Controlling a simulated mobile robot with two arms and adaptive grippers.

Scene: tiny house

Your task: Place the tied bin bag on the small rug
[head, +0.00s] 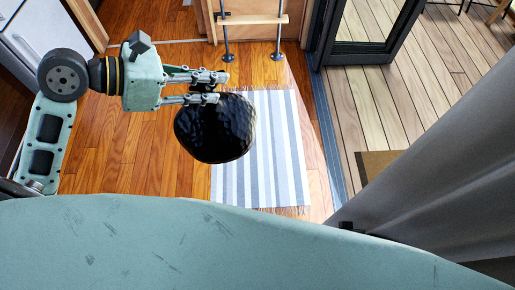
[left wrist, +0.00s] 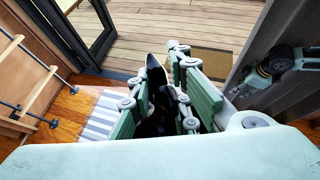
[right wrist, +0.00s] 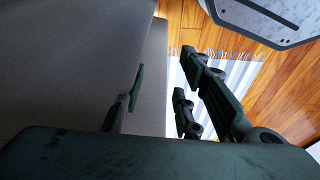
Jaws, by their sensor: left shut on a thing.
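The black tied bin bag (head: 215,130) hangs from my left gripper (head: 222,87) in the head view. The gripper is shut on the bag's top. In the left wrist view the black bag (left wrist: 158,100) shows between the fingers, mostly hidden by them. The small rug (head: 285,150) is striped white and grey-blue with fringed ends. The bag overlaps the rug's left edge in the head view; I cannot tell its height above the floor. My right gripper (right wrist: 165,95) is open and empty in the right wrist view, with part of the rug (right wrist: 240,75) behind its fingers.
A wooden ladder or step frame (head: 250,19) stands beyond the rug. An open glass door (head: 365,45) leads to a plank deck with a brown mat (head: 385,165). A grey curtain or sofa-like surface (head: 440,150) is at the right. Wooden floor (head: 130,165) is clear left of the rug.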

